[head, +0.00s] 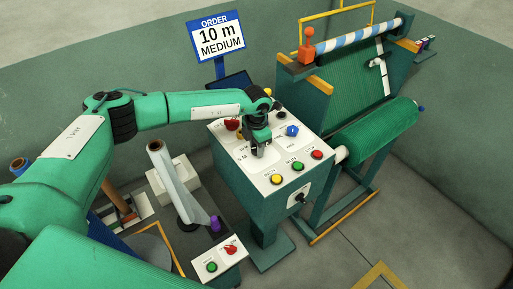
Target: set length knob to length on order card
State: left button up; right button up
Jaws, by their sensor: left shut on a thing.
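The order card (221,38) stands upright on a post behind the console and reads "ORDER 10 m MEDIUM". The console's white sloped panel (258,178) carries knobs and buttons. My left gripper (258,152) reaches down onto the middle of this panel and is shut on what appears to be the length knob. The fingers hide that knob, so its pointer cannot be read. Small markings beside it are only partly legible. My right gripper is not in view.
Yellow (276,179), green (298,166) and red (317,154) buttons line the panel's front. A green netting roll (375,132) is at right. A lower panel (220,258) has another red knob.

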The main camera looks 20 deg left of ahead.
pick_arm(q)
jog(key=m+b, duration=0.7)
jog(key=b, duration=0.4)
jog(key=shift+f, duration=0.2)
jog(key=shift+r+m+b, duration=0.25)
jog(key=shift+m+b, duration=0.75)
jog(key=shift+b, duration=0.45)
jog(key=o, duration=1)
notch_tip(320, 180, up, 14)
jog(key=b, duration=0.3)
jog(key=shift+b, duration=0.3)
jog(key=shift+f, duration=0.1)
